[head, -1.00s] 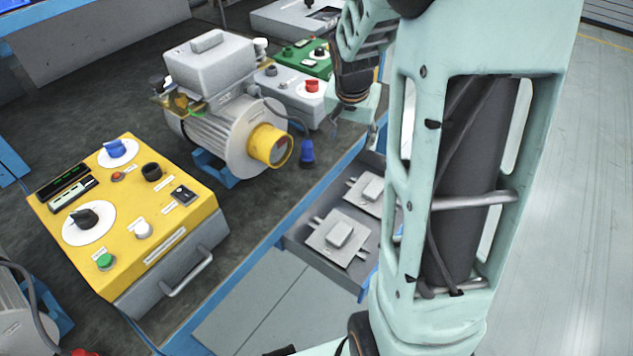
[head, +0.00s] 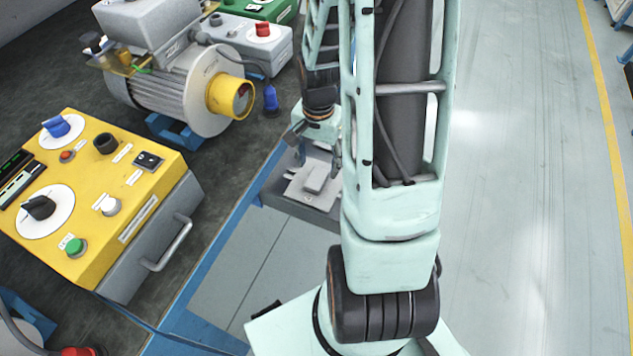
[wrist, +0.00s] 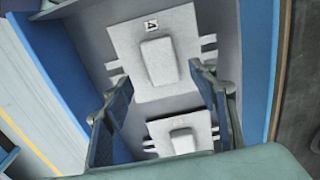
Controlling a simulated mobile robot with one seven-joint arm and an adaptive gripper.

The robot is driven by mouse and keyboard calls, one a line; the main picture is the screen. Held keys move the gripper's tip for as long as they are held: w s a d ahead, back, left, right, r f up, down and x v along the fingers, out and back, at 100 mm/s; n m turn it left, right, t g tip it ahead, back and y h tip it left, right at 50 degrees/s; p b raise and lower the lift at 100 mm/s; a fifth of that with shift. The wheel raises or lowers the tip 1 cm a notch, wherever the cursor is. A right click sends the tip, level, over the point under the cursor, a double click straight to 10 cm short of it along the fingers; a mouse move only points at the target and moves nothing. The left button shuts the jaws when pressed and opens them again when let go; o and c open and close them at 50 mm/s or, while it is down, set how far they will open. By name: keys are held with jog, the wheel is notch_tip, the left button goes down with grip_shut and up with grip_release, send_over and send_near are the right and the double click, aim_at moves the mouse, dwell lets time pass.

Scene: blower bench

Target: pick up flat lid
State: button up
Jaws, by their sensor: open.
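Two flat grey lids, each a thin plate with a raised block in its middle, lie in an open drawer. In the wrist view one lid (wrist: 184,80) is at the upper middle, with a small dark label, and the other lid (wrist: 205,125) is nearer the bottom. My gripper (wrist: 159,76) is open and empty, its two fingers spread over the lids. In the head view my gripper (head: 319,157) hangs just above the drawer, over a lid (head: 312,178). The other lid is hidden there by my arm.
The drawer (head: 302,208) has walls close around the lids; its blue side (wrist: 68,75) is near my left finger. A blue-edged bench holds a yellow control box (head: 120,170), a motor (head: 165,90) and a grey box (head: 250,45).

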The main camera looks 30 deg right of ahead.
aim_at(317, 178)
notch_tip(317, 178, down, 5)
jog(key=shift+a+b, duration=0.15)
jog(key=shift+b, duration=0.55)
jog(key=c, duration=1.4)
jog(key=shift+o, duration=0.2)
jog(key=shift+r, duration=0.15)
